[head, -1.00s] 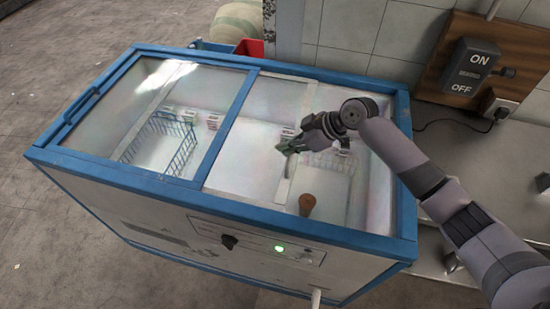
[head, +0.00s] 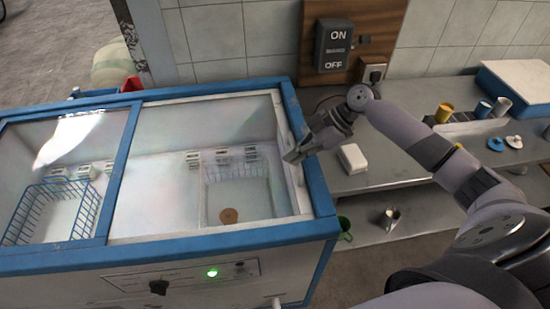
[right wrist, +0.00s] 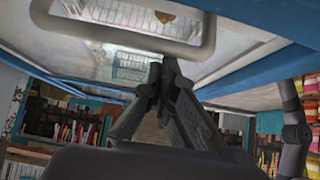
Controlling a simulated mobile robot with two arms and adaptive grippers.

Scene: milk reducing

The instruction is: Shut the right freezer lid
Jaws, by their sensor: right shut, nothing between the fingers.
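The freezer's right lid (head: 301,196) is a clear sliding pane with a pale edge. It covers most or all of the right half, its pale edge close to the blue right rim; I cannot tell if a narrow gap is left. My right gripper (head: 292,157) is shut and empty, its fingertips at that pale edge, seemingly touching it. In the right wrist view the shut fingers (right wrist: 160,72) point at the lid area, with a pale rounded frame above them. The left lid (head: 118,180) has a blue frame and covers the left half. My left gripper is out of view.
Inside the freezer are a blue wire basket (head: 55,210), a pale basket (head: 240,190) and a brown round item (head: 229,215). A steel counter (head: 400,165) with a white box (head: 352,158) stands right of the freezer. An ON/OFF switch (head: 334,45) is on the wall.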

